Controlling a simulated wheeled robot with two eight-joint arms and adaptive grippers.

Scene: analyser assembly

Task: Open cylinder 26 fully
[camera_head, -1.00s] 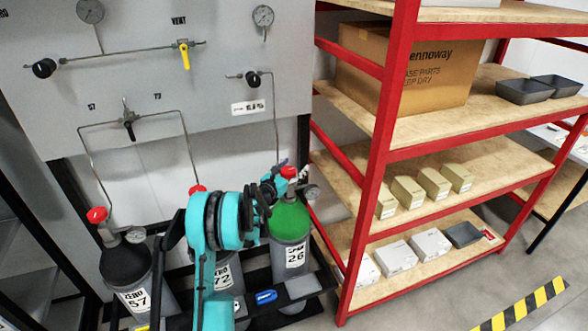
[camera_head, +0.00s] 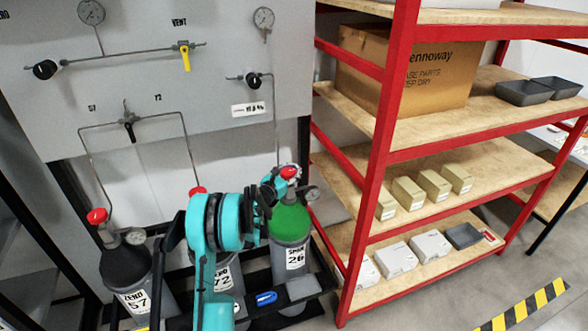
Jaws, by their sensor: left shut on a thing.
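Cylinder 26 (camera_head: 291,256) stands at the right end of the cylinder rack, grey with a green shoulder and a white label reading 26. Its red valve knob (camera_head: 289,172) is on top, with a small gauge beside it. My left gripper (camera_head: 282,175) is at the knob, shut on it; its fingers are small and partly hidden by my teal wrist. My right gripper is not in view.
Cylinder 57 (camera_head: 122,267) and cylinder 72 (camera_head: 223,277) stand to the left, both with red knobs. A grey panel (camera_head: 205,110) with gauges and valves is behind. A red shelf rack (camera_head: 378,150) stands close on the right.

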